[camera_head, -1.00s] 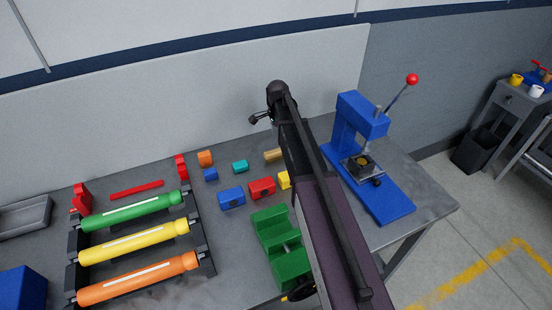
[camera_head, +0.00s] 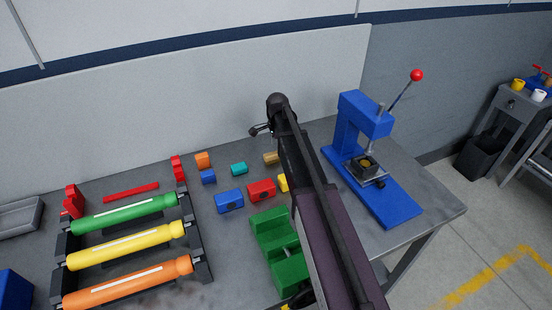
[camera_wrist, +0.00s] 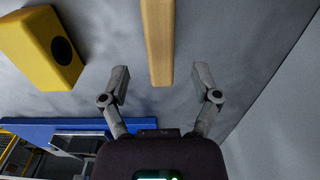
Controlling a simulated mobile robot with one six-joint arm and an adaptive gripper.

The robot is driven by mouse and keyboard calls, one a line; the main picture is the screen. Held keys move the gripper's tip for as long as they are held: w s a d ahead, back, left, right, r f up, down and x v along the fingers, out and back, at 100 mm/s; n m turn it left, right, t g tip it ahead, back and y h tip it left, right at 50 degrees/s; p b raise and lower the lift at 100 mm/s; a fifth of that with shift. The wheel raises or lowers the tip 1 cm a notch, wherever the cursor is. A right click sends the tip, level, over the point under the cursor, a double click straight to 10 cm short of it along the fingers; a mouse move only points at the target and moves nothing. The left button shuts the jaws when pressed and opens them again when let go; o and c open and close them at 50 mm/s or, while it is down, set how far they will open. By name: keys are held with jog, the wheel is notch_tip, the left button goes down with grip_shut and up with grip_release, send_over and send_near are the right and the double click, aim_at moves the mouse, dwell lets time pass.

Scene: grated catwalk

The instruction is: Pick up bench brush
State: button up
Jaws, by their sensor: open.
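A tan wooden piece, which looks like the bench brush's handle, (camera_head: 271,158) lies on the grey bench, partly hidden behind my arm in the head view. In the wrist view this wooden bar (camera_wrist: 158,40) runs down from the top edge and ends near the gap between my fingertips. No bristles show. My gripper (camera_wrist: 161,75) is open, with one finger on each side of the bar's line and nothing held. In the head view my gripper (camera_head: 259,130) appears small at the arm's far end, above the back of the bench.
A yellow block (camera_wrist: 45,40) lies left of the bar in the wrist view. The blue press (camera_head: 372,150) stands right of my arm. Red (camera_head: 262,189), blue (camera_head: 229,201) and teal (camera_head: 239,169) blocks lie to the left. A green fixture (camera_head: 275,245) is in front.

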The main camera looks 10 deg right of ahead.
aim_at(276, 153)
jog(key=shift+f, duration=0.1)
jog(key=shift+a+f+b, duration=0.2)
jog(key=shift+f+b, duration=2.35)
jog(key=shift+b, duration=0.1)
jog(key=shift+c, duration=0.2)
grip_shut()
